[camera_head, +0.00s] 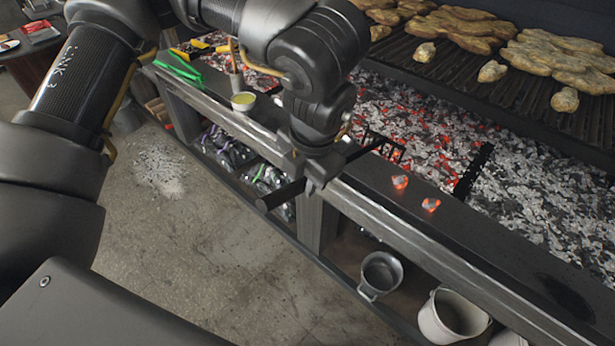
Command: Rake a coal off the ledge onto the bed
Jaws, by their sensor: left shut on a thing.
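My left gripper (314,182) is shut on the dark handle of a rake (281,196) above the grill's front ledge. The handle's butt sticks out over the front edge. The rake's toothed head (386,147) is at the coal bed's near edge, behind the ledge. Two glowing coals, one (400,182) and another (431,204), lie on the dark ledge (470,228), right of the rake head and apart from it. The bed (425,130) holds grey and red embers. My right gripper is not in view.
Meat pieces (555,60) lie on a grate (450,62) above the bed. A small cup (243,101) and green tongs (178,68) are on the ledge at left. A metal pot (381,274) and a white bucket (445,318) stand below. The ledge right of the coals is clear.

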